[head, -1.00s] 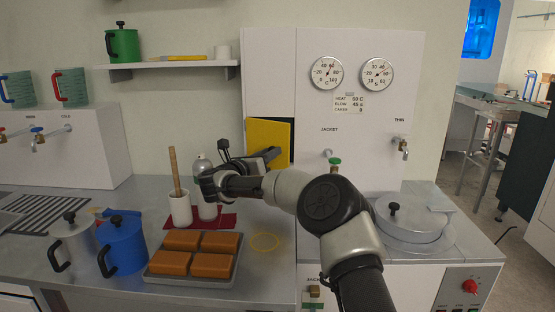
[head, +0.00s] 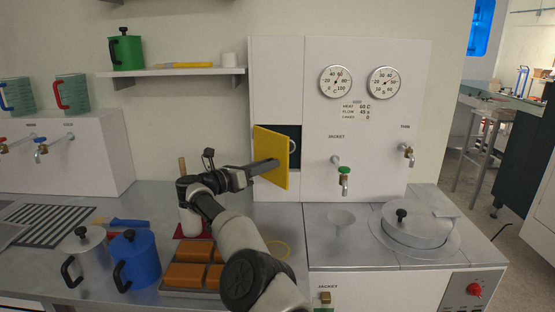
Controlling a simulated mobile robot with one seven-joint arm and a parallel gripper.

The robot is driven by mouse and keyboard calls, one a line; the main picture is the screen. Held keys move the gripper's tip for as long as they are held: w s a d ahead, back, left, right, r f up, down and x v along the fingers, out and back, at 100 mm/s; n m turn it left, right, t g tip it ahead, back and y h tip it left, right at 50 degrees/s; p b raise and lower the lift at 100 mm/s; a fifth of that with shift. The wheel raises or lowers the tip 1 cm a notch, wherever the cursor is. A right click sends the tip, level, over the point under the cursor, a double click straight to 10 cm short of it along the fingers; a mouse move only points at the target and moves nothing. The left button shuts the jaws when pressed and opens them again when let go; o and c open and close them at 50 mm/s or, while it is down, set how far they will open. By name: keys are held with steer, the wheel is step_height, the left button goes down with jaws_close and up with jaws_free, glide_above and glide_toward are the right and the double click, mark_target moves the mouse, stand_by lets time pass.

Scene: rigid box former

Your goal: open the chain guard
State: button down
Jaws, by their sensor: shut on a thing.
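The chain guard (head: 270,143) is a yellow panel on the front of the white cabinet. It stands swung out at an angle, its left edge at the cabinet and its right edge towards me. A dark opening (head: 295,132) with a pale ring-shaped part shows to its right. My gripper (head: 274,164) reaches in from the left at the guard's lower half and is shut on it. The fingertips lie against the yellow face, and the exact grip is too small to make out.
Gauges (head: 336,82) and a green-handled tap (head: 344,178) are on the cabinet to the right. A shelf (head: 180,71) is at upper left. A blue pot (head: 134,258) and a tray of orange blocks stand on the counter, the tray partly behind my arm.

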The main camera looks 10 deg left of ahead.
steer(key=shift+a, duration=0.2)
steer(key=c, duration=1.4)
jaws_free()
steer(key=shift+s, duration=0.15)
steer(key=shift+d, duration=0.1)
steer(key=b+v, duration=0.1)
steer(key=v, duration=1.6)
steer(key=shift+s, duration=0.1)
